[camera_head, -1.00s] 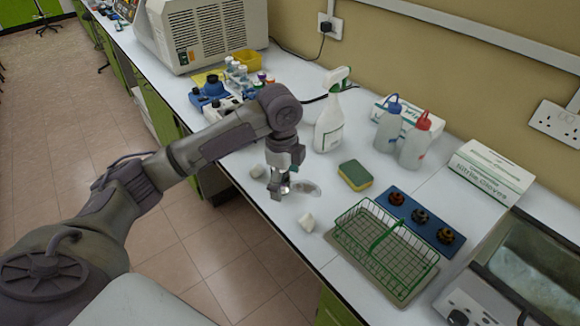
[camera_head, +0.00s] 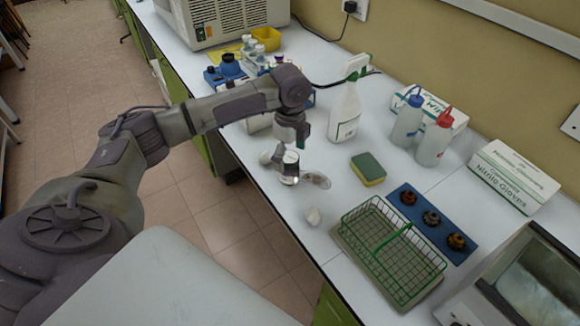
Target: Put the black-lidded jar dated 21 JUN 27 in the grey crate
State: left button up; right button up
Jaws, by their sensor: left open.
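Three small dark brown jars stand in a row on a blue mat (camera_head: 432,222) at the right: a back jar (camera_head: 408,197), a middle jar (camera_head: 431,218) and a front jar (camera_head: 456,241). Their dates and exact lid colours are too small to read. I see no grey crate; a green wire basket (camera_head: 393,250) on a greyish tray stands beside the mat and looks empty. My left gripper (camera_head: 289,176) is open and points down over the bench, left of the basket, close to a clear, flat item (camera_head: 316,180). My right gripper is not in view.
A yellow-green sponge (camera_head: 368,168), a spray bottle (camera_head: 345,112), two wash bottles (camera_head: 420,130) and a glove box (camera_head: 514,176) stand behind. A glass-topped metal unit (camera_head: 535,280) is at the right.

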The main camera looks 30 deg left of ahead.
pick_arm(q)
notch_tip(320, 180, down, 4)
jog(key=shift+f+p, duration=0.2)
jog(key=shift+p, duration=0.25)
jog(key=shift+r, duration=0.1)
jog(key=c, duration=1.5)
